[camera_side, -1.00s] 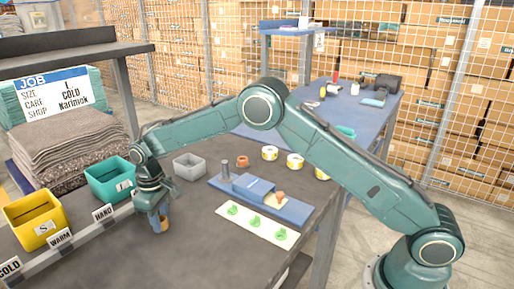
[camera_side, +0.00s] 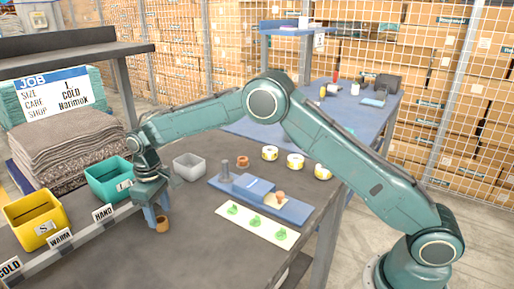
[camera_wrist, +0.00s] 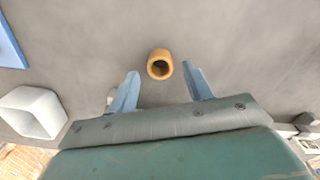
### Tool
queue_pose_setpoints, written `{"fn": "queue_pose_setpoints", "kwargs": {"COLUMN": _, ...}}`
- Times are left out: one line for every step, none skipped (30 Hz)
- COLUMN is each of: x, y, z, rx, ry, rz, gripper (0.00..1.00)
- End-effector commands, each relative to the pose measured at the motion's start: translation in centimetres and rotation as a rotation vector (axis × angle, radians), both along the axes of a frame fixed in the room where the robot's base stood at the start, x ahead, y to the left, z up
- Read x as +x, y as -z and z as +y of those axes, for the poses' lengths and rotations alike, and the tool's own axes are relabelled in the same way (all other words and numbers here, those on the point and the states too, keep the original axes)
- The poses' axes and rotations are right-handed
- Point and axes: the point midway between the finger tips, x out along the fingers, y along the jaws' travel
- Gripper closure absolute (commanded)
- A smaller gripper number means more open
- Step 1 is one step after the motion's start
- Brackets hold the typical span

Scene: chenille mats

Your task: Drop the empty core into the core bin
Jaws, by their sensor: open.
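The empty core (camera_side: 162,226) is a short brown-orange tube. It appears to stand on the dark table just in front of the bin row, and its open end shows in the wrist view (camera_wrist: 160,65). My gripper (camera_side: 157,212) is open, with its blue fingers spread. In the wrist view the core lies between the lines of the fingertips, a little beyond them, with gaps on both sides. A small open grey bin (camera_side: 188,167) stands on the table to the right of my gripper, apart from the core; it carries no readable label. It also shows in the wrist view (camera_wrist: 36,111).
Teal (camera_side: 101,184) and yellow (camera_side: 24,225) bins stand left, behind a labelled rail. A blue fixture (camera_side: 295,211) with a peg, another brown core (camera_side: 243,161), yellow-white rolls (camera_side: 295,160) and a card with green pieces (camera_side: 257,232) lie to the right. The front table is clear.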

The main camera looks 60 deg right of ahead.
Motion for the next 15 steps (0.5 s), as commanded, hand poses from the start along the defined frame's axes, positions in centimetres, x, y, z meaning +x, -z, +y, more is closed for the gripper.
{"fn": "queue_pose_setpoints", "kwargs": {"x": 0.1, "y": -0.9, "z": 0.0, "rx": 0.001, "ry": 0.000, "rz": -0.003, "gripper": 0.50}}
{"fn": "queue_pose_setpoints", "kwargs": {"x": 0.1, "y": -1.4, "z": 0.0, "rx": 0.002, "ry": 0.000, "rz": -0.004, "gripper": 0.50}}
{"fn": "queue_pose_setpoints", "kwargs": {"x": 0.1, "y": -2.0, "z": 0.0, "rx": 0.001, "ry": 0.000, "rz": -0.003, "gripper": 0.50}}
{"fn": "queue_pose_setpoints", "kwargs": {"x": 0.1, "y": -2.5, "z": 0.0, "rx": 0.002, "ry": 0.000, "rz": -0.004, "gripper": 0.50}}
{"fn": "queue_pose_setpoints", "kwargs": {"x": 0.1, "y": -3.0, "z": 0.0, "rx": 0.002, "ry": 0.000, "rz": -0.004, "gripper": 0.50}}
{"fn": "queue_pose_setpoints", "kwargs": {"x": 0.0, "y": -3.7, "z": 0.0, "rx": 0.001, "ry": 0.000, "rz": -0.003, "gripper": 0.50}}
{"fn": "queue_pose_setpoints", "kwargs": {"x": 0.1, "y": -4.2, "z": 0.0, "rx": 0.002, "ry": 0.000, "rz": -0.004, "gripper": 0.50}}
{"fn": "queue_pose_setpoints", "kwargs": {"x": 0.1, "y": -4.7, "z": 0.0, "rx": 0.001, "ry": 0.000, "rz": -0.003, "gripper": 0.50}}
{"fn": "queue_pose_setpoints", "kwargs": {"x": 0.1, "y": -5.4, "z": 0.0, "rx": 0.002, "ry": 0.000, "rz": -0.004, "gripper": 0.50}}
{"fn": "queue_pose_setpoints", "kwargs": {"x": 0.1, "y": -5.8, "z": 0.0, "rx": 0.002, "ry": 0.000, "rz": -0.004, "gripper": 0.50}}
{"fn": "queue_pose_setpoints", "kwargs": {"x": 0.1, "y": -6.3, "z": 0.0, "rx": 0.001, "ry": 0.000, "rz": -0.003, "gripper": 0.50}}
{"fn": "queue_pose_setpoints", "kwargs": {"x": 0.1, "y": -6.8, "z": 0.0, "rx": 0.001, "ry": 0.000, "rz": -0.003, "gripper": 0.50}}
{"fn": "queue_pose_setpoints", "kwargs": {"x": 0.1, "y": -7.1, "z": 0.0, "rx": 0.001, "ry": 0.000, "rz": -0.002, "gripper": 0.50}}
{"fn": "queue_pose_setpoints", "kwargs": {"x": 0.1, "y": -7.5, "z": 0.0, "rx": 0.001, "ry": 0.000, "rz": -0.002, "gripper": 0.50}}
{"fn": "queue_pose_setpoints", "kwargs": {"x": 0.1, "y": -7.9, "z": 0.0, "rx": 0.001, "ry": 0.000, "rz": -0.003, "gripper": 0.50}}
